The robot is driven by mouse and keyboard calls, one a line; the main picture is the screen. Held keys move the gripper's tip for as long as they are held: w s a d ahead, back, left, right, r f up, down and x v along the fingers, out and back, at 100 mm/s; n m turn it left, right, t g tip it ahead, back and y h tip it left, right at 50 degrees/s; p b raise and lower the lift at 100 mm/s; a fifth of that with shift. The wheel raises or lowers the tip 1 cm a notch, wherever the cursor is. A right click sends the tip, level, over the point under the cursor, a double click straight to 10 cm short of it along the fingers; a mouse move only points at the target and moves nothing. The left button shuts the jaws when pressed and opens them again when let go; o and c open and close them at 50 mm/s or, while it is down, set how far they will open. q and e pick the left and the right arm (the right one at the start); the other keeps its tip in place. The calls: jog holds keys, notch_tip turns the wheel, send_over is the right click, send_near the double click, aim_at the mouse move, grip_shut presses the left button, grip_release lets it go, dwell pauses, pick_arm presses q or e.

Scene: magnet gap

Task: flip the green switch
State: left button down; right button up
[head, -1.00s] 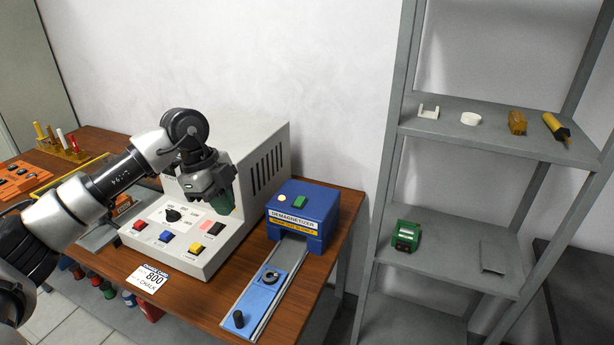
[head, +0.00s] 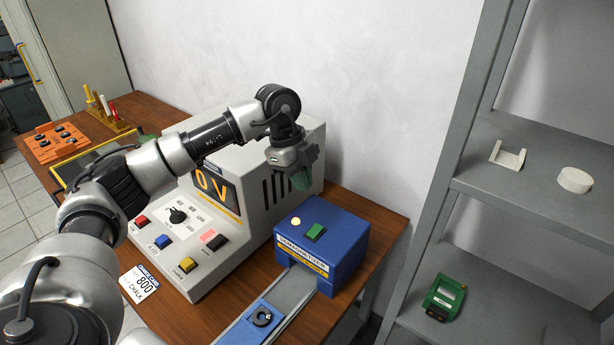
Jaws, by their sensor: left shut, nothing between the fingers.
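The green switch (head: 314,232) sits on top of the blue demagnetizer box (head: 318,269), beside a round cream lamp (head: 296,221). My right gripper is not in view.
The grey machine (head: 207,259) with a dial, coloured buttons and a "0 V" display stands left of the demagnetizer. A blue slide (head: 263,318) on a track runs out of its front. A grey shelf (head: 465,184) stands at the right.

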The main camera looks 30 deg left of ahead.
aim_at(316, 226)
pick_arm(q)
jog(key=x, duration=0.3)
jog(key=p+x, duration=0.1)
jog(key=x, duration=0.2)
jog(key=p+x, duration=0.1)
jog(key=x, duration=0.2)
jog(key=shift+w+a+f, duration=0.2)
jog(key=shift+w+f, duration=0.15)
jog(key=shift+f, duration=0.05)
jog(key=shift+w+f, duration=0.1)
jog(key=shift+f, duration=0.6)
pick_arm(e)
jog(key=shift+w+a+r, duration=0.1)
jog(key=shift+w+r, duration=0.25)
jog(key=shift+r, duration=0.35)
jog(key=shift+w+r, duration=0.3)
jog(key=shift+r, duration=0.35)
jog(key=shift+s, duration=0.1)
